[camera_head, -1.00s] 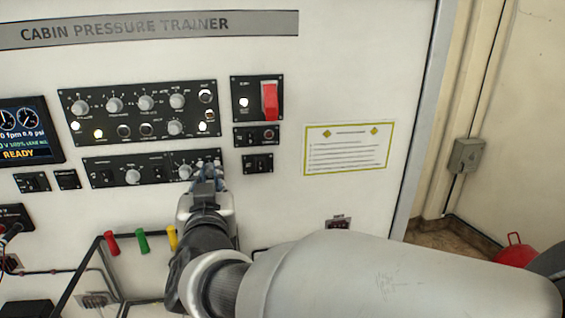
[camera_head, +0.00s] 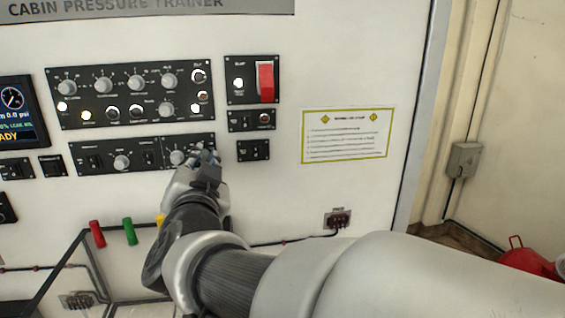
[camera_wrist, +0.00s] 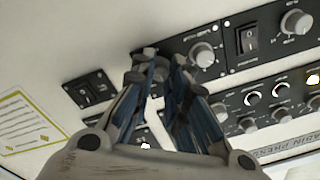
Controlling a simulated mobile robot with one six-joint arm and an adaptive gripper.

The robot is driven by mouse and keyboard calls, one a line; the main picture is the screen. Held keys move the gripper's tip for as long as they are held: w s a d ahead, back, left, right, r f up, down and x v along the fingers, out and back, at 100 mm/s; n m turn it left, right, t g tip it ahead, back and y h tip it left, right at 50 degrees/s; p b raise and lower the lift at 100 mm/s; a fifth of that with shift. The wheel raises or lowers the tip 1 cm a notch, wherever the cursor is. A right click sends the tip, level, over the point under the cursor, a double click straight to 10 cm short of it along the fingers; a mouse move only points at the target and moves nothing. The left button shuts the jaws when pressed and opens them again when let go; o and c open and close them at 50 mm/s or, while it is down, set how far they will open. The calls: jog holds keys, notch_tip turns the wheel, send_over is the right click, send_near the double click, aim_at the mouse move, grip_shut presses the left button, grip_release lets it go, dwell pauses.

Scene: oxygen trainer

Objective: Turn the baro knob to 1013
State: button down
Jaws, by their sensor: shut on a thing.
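My gripper (camera_head: 208,157) is at the right end of the lower knob panel (camera_head: 142,164) on the trainer's wall. Its fingers are closed around a small control there, which I take to be the baro knob. The fingers hide that knob almost wholly, and its setting and label cannot be read. In the wrist view the panel appears upside down, with my gripper (camera_wrist: 165,78) reaching up to its left end. A grey knob (camera_head: 177,157) sits just left of my fingers, and it also shows in the wrist view (camera_wrist: 203,55), apart from them.
Another panel (camera_head: 130,96) with several knobs and lit lamps is above. A red switch guard (camera_head: 266,81) and small switch panels (camera_head: 253,151) are at the right. A notice (camera_head: 347,135) is farther right. Coloured handles (camera_head: 129,231) stand below.

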jog(key=shift+f, duration=0.1)
jog(key=c, duration=1.5)
grip_release()
